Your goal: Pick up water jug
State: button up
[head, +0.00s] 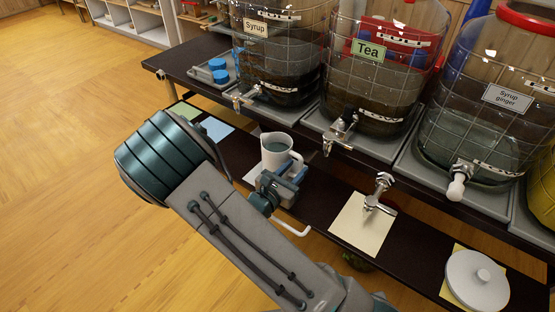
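The water jug (274,144) is a white jug with its spout to the left and grey-teal liquid inside. It is upright over the dark lower shelf, below and in front of the Syrup and Tea jars. My gripper (291,170) is at the jug's near right side, by its handle, and hides the lower part of the jug. The fingertips are small and overlap the handle area, so I cannot tell if they are closed on it or if the jug touches the shelf.
Large caged jars labelled Syrup (283,50), Tea (375,80) and Syrup ginger (490,120) stand on the upper table, their taps jutting forward. A metal tap piece (378,193) and a white lid (477,281) are over the lower shelf. Open wooden floor (70,170) lies left.

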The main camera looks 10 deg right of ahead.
aim_at(301, 163)
jog(key=x, duration=0.3)
jog(key=shift+w+d, duration=0.25)
grip_shut()
jog(key=shift+r, duration=0.1)
dwell(1.1)
